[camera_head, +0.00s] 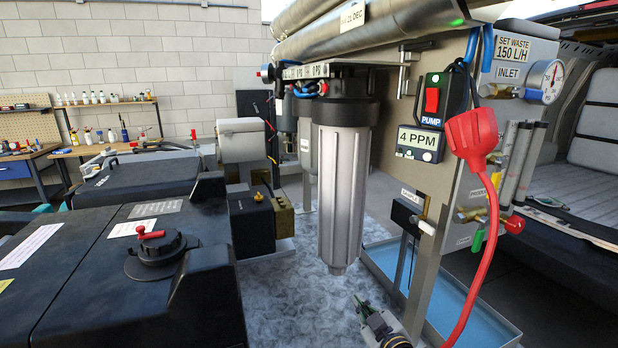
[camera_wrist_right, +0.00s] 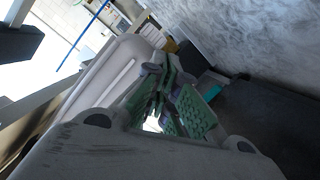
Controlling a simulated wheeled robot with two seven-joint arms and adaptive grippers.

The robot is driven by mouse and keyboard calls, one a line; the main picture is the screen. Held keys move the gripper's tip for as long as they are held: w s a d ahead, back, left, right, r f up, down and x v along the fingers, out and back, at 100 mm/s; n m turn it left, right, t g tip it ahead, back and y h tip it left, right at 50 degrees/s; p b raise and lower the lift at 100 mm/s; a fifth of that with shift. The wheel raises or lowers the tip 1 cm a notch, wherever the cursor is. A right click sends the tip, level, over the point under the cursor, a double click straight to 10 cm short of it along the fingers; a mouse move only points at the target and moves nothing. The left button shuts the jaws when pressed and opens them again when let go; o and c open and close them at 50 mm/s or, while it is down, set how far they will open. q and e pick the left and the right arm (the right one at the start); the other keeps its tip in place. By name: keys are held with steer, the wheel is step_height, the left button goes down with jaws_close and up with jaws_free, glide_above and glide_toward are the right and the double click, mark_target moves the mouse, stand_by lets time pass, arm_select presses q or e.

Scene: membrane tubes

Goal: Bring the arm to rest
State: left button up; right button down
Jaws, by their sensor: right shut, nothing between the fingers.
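My right gripper (camera_head: 362,304) shows at the bottom of the head view, low in front of the filter unit and below the grey filter housing (camera_head: 341,190). In the right wrist view my right gripper (camera_wrist_right: 165,98) has its green padded fingers together, with nothing held between them. Its fingertips look clear of the housing in the head view. My left gripper is not in view.
The steel panel holds a red pump switch (camera_head: 432,100), a 4 PPM display (camera_head: 418,144), and a red plug (camera_head: 470,133) with a hanging cable. A blue tray (camera_head: 480,318) lies below. A black tank (camera_head: 110,270) stands left. Grey patterned floor (camera_head: 300,300) lies between.

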steer(key=s+d+f+m+g+h, duration=0.2)
steer(key=s+d+f+m+g, duration=0.15)
steer(key=s+f+g, duration=0.6)
steer(key=s+d+f+m+g+h, duration=0.25)
steer(key=s+d+f, duration=0.3)
steer(key=s, duration=0.95)
step_height(320, 180, down, 33)
steer(key=s, duration=0.1)
steer(key=s+d+f, duration=0.3)
steer(key=s+f, duration=0.7)
steer(key=s, duration=0.1)
steer(key=s+d+f+g, duration=0.1)
steer(key=s+d+f, duration=0.2)
steer(key=s+f, duration=0.7)
steer(key=shift+s+d, duration=0.35)
steer(key=shift+s, duration=0.3)
